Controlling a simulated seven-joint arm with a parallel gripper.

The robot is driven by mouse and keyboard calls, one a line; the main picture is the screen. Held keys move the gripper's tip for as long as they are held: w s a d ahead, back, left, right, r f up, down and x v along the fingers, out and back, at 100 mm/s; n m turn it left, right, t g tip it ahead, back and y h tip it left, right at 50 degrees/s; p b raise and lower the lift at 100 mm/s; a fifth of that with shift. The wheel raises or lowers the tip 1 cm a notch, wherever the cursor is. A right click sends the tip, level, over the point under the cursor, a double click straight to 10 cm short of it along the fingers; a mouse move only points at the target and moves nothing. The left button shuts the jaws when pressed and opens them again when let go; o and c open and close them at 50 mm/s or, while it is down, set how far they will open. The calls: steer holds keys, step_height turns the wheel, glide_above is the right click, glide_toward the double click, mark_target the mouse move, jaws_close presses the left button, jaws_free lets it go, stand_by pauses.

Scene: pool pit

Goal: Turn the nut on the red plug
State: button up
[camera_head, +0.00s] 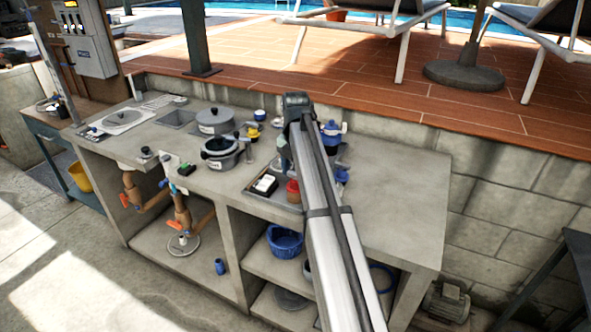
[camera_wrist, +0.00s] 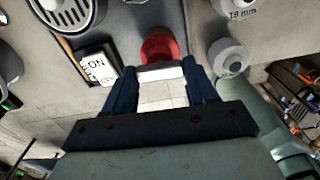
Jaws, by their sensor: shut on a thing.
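In the wrist view the red plug (camera_wrist: 158,46) is straight ahead, with a pale, flat-edged piece that looks like its nut (camera_wrist: 160,73) on its near side. My gripper (camera_wrist: 161,82) has its two dark blue fingers on either side of this pale piece and is shut on it. The exact finger contact is hard to see. In the head view a red piece (camera_head: 293,188) beside the black-and-white card looks like the same plug, partly behind my arm. My fingertips are hidden there by my arm.
A white ON/OFF card (camera_wrist: 97,66) lies left of the plug, and a grey round fitting marked 19 mm (camera_wrist: 228,56) stands close on the right. The grey counter (camera_head: 395,200) is clear at the right.

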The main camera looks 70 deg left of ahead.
steer(key=o, duration=1.1)
step_height(320, 180, up, 14)
steer(key=shift+f, duration=0.1)
stand_by(0.4)
